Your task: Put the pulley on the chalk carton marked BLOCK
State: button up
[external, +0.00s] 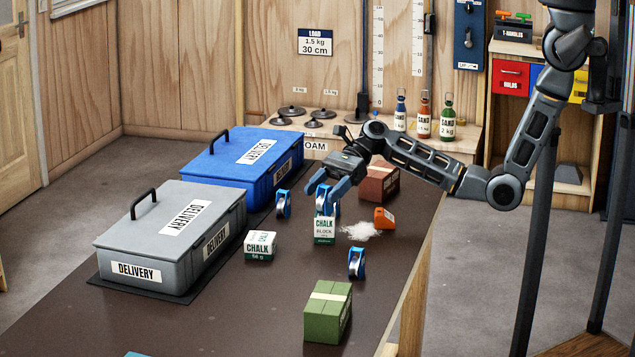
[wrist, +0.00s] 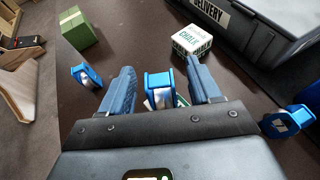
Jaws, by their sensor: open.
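The chalk carton marked BLOCK (external: 324,231) stands upright on the dark table, white with a green base. A blue and silver pulley (external: 326,207) appears to rest upright on its top, partly hidden by my gripper (external: 324,193). In the wrist view the pulley (wrist: 159,84) is between the spread fingers of my gripper (wrist: 160,72), with gaps on both sides. Part of the carton (wrist: 181,101) shows beneath it. Another chalk carton (external: 260,246) stands to the left; it also shows in the wrist view (wrist: 191,42).
Other blue pulleys stand left (external: 284,204) and front right (external: 357,263). An orange item (external: 384,218) lies by spilled white powder (external: 360,231). A green box (external: 328,312) is in front, a brown box (external: 380,183) behind. Grey (external: 165,235) and blue (external: 236,165) delivery cases stand left.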

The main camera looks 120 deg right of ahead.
jog(key=shift+r, duration=0.15)
jog(key=v, duration=1.2)
